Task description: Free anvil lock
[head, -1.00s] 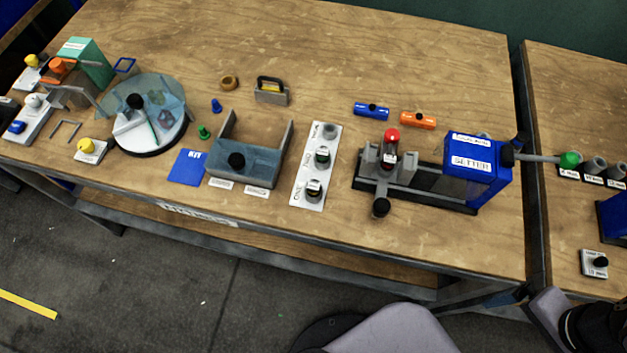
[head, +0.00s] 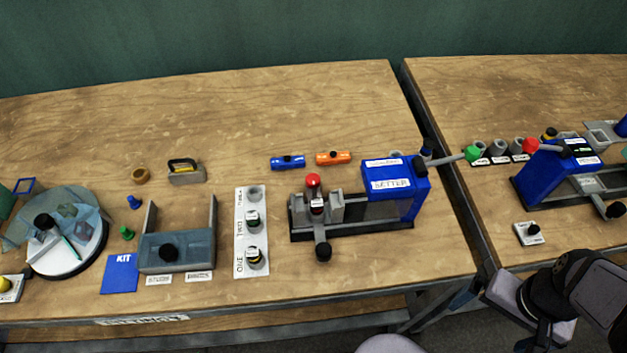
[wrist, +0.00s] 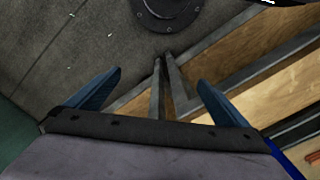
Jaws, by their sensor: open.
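A blue press marked SETTER (head: 394,184) stands on the left bench. Its dark bed holds grey jaws with a red-topped piece (head: 313,182) between them. A black knob (head: 323,251) sticks out at the bed's front. A lever with a green knob (head: 472,153) reaches right from the press. A second blue press (head: 553,172) stands on the right bench, with a red-knobbed lever and a black front knob (head: 616,210). I cannot tell which part is the anvil lock. My gripper (wrist: 159,77) is open and empty, apart from the presses, its blue fingers over the floor and bench edge.
A white strip (head: 239,264) with several sockets, a grey fixture (head: 176,252) and a round turntable (head: 72,262) stand left of the SETTER press. Blue (head: 288,162) and orange (head: 333,158) cylinders lie behind it. A gap separates the benches. The left bench's back is clear.

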